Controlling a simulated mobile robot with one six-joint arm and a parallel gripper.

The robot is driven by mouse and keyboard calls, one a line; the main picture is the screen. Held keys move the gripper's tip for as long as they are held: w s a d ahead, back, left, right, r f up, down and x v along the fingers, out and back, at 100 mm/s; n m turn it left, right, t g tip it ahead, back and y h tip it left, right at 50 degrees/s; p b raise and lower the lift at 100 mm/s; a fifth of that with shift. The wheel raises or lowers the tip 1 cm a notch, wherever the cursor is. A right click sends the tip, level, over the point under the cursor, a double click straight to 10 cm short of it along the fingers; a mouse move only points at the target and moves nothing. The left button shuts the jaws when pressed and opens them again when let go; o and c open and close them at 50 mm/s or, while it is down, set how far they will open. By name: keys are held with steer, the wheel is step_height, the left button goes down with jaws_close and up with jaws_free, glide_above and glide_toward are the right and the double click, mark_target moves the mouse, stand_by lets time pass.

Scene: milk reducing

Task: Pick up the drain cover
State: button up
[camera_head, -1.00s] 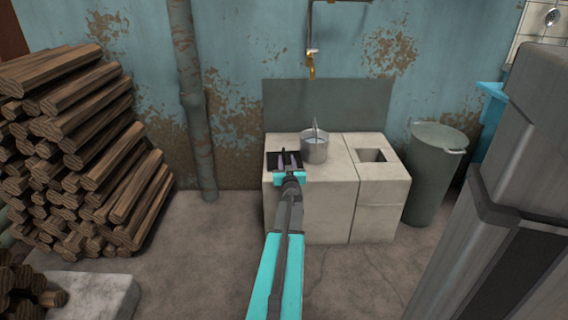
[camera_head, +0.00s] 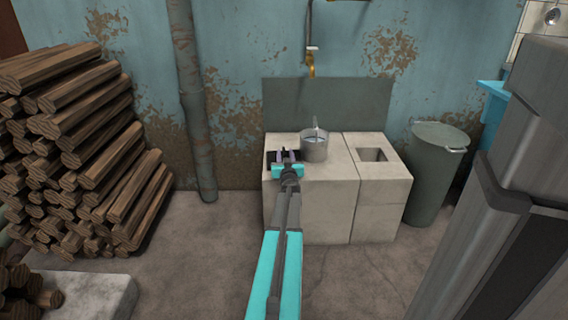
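A dark, flat, square piece that looks like the drain cover (camera_head: 298,157) lies on the left part of the pale stone counter (camera_head: 330,180). My gripper (camera_head: 286,155) is over it, fingers pointing away from me, and hides its middle. The two fingers stand apart with a narrow gap, and I see nothing clearly held between them. Whether they touch the dark piece cannot be told from here. A square opening (camera_head: 372,155) is in the right part of the counter.
A metal bucket (camera_head: 314,150) with a raised handle stands just right of my gripper. A tap (camera_head: 311,66) hangs above. A tall grey-green bin (camera_head: 434,175) is right of the counter. Stacked logs (camera_head: 75,150) fill the left; floor in front is open.

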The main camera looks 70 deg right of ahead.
steer(key=shift+b+x, duration=0.4)
steer(key=shift+x, duration=0.95)
jaws_close()
